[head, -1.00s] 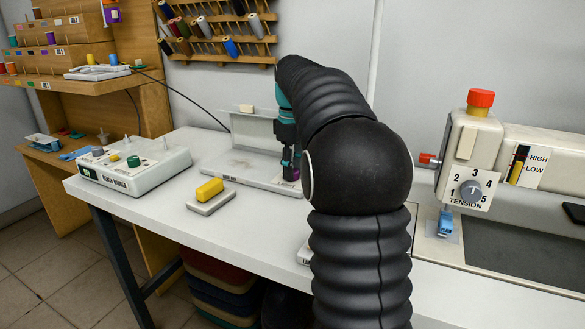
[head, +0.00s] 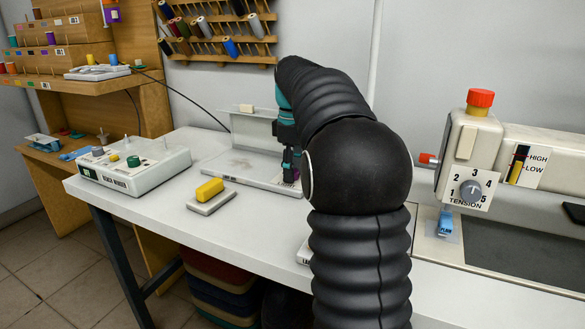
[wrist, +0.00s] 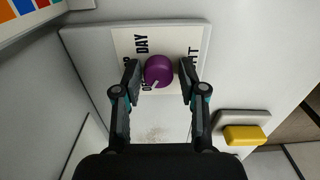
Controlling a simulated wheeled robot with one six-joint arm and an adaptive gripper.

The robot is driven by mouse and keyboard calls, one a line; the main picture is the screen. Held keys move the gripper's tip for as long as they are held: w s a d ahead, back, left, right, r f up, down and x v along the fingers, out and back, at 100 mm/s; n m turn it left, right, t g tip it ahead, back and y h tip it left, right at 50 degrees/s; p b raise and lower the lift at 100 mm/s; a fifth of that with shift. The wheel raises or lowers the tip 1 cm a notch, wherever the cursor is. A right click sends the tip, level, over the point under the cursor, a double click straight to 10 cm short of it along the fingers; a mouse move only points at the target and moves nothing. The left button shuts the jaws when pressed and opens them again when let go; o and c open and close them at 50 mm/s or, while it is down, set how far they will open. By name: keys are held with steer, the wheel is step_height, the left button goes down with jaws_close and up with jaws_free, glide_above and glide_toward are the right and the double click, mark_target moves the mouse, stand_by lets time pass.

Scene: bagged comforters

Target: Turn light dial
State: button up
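The light dial (wrist: 158,70) is a round purple knob on a white label card in the wrist view. The card (wrist: 122,42) reads "DAY", with other words partly hidden by my fingers. A pale pointer mark on the knob faces down and left. My gripper (wrist: 158,78) is open, with one dark fingertip on each side of the knob. Narrow gaps seem to show between knob and fingertips; contact is hard to tell. In the head view my gripper (head: 289,165) reaches down at the right end of the grey light box (head: 245,172), where the dial is mostly hidden.
A yellow-topped block (head: 209,189) lies in front of the light box. A bobbin winder (head: 135,165) stands to the left. A sewing machine with a tension dial (head: 471,189) and red button (head: 480,98) stands at right.

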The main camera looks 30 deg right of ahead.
steer(key=shift+o, duration=0.2)
steer(key=shift+r, duration=0.1)
steer(key=shift+w+r, duration=0.1)
steer(key=shift+r, duration=0.1)
step_height(320, 180, up, 12)
steer(key=shift+f, duration=0.25)
stand_by(0.6)
